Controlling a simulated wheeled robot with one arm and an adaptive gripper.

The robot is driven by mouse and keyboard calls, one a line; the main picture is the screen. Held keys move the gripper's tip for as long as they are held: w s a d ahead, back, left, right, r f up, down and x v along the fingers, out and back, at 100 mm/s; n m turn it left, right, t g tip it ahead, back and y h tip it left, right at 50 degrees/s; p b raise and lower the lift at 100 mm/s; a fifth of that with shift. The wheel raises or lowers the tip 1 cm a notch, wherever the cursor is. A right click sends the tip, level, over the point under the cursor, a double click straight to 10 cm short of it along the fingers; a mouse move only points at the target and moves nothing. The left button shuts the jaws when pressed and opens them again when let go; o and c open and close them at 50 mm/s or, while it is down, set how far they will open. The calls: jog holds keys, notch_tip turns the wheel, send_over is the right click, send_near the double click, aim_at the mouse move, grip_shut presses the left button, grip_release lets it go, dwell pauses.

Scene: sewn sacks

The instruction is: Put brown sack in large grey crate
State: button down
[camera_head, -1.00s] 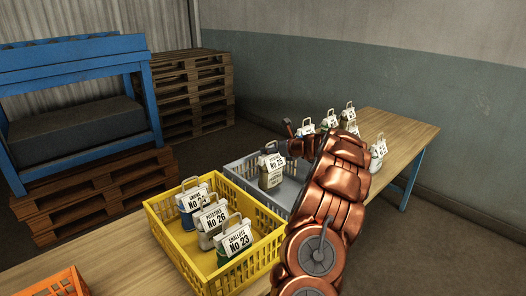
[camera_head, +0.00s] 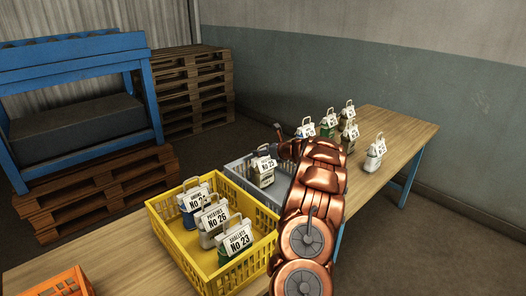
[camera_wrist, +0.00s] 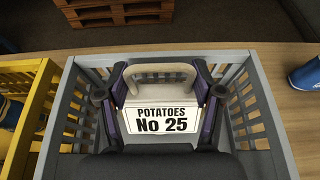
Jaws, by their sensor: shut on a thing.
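The brown sack (camera_head: 265,180) is inside the large grey crate (camera_head: 240,167), upright, with a white label and a handle on top. In the wrist view its label (camera_wrist: 162,124) reads "POTATOES No 25". My gripper (camera_wrist: 162,100) is shut on this sack, with one dark finger at each side of the label and handle. The walls of the grey crate (camera_wrist: 262,100) show on both sides of it. The sack's lower body is hidden in the wrist view, so I cannot tell whether it touches the crate floor. My arm covers the crate's right part in the head view.
A yellow crate (camera_head: 178,246) with several sacks stands left of the grey crate. An orange crate (camera_head: 62,283) is at the near left. Several sacks, one a white sack (camera_head: 375,154), stand on the wooden table (camera_head: 405,133) beyond my arm.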

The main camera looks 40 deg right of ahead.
jog(key=shift+f, duration=0.2)
jog(key=shift+c, duration=0.8)
grip_release()
jog(key=shift+f, duration=0.1)
jog(key=shift+r, duration=0.25)
jog(key=shift+s+r+b, duration=0.15)
jog(key=shift+s+b, duration=0.2)
jog(key=shift+s, duration=0.3)
jog(key=b+v, duration=0.2)
jog(key=v, duration=0.8)
jog(key=shift+s+r, duration=0.2)
jog(key=shift+s, duration=0.05)
jog(key=shift+a, duration=0.1)
